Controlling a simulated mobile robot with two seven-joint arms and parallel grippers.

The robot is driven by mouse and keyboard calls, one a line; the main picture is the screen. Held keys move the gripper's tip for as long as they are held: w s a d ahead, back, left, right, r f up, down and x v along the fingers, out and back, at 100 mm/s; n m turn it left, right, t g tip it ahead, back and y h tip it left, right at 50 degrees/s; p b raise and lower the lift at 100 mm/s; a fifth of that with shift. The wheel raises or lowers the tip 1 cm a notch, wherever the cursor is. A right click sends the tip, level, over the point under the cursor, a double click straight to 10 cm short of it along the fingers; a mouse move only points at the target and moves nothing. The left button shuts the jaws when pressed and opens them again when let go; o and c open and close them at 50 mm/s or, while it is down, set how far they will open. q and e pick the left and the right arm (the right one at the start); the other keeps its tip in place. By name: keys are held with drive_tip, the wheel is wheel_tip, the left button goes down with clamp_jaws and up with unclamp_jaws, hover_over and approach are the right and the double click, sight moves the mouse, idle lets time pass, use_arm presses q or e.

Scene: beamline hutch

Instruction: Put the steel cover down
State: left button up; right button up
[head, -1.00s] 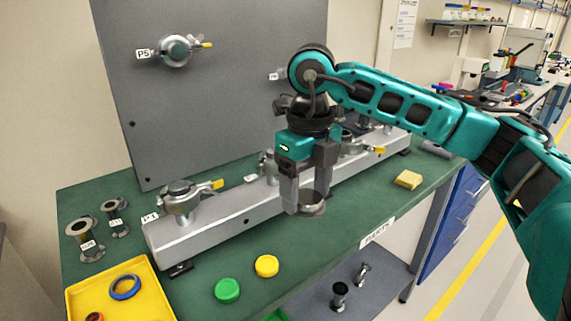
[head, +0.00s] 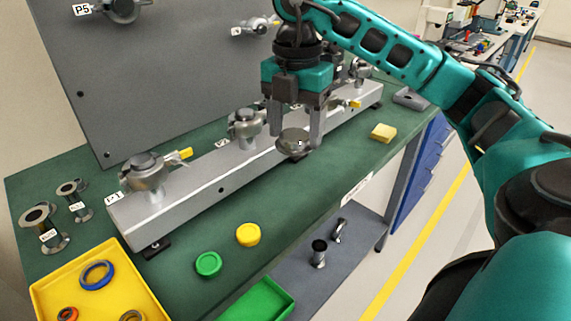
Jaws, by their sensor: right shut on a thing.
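The steel cover (head: 293,142) is a round, shiny metal disc in the head view. My right gripper (head: 296,138) points down and is shut on it, with one finger at each side. The cover is in front of the long metal rail, over the green bench top; I cannot tell whether it touches the bench. My left gripper is not in view.
The metal rail (head: 190,198) carries several clamped fittings. A yellow cap (head: 248,234), a green cap (head: 208,264) and a yellow sponge (head: 383,132) lie on the green bench (head: 330,172). A yellow tray (head: 45,290) stands front left, a green tray (head: 262,300) at the front. Bench between caps and sponge is clear.

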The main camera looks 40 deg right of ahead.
drive_tip(key=b, duration=0.2)
hover_over(293, 208)
wheel_tip(293, 208, down, 10)
drive_tip(key=shift+d+f, duration=0.1)
drive_tip(key=shift+f, duration=0.5)
drive_tip(key=shift+f+b, duration=0.45)
drive_tip(key=shift+f, duration=1.6)
drive_tip(key=shift+f, duration=0.15)
drive_tip(key=o, duration=1.1)
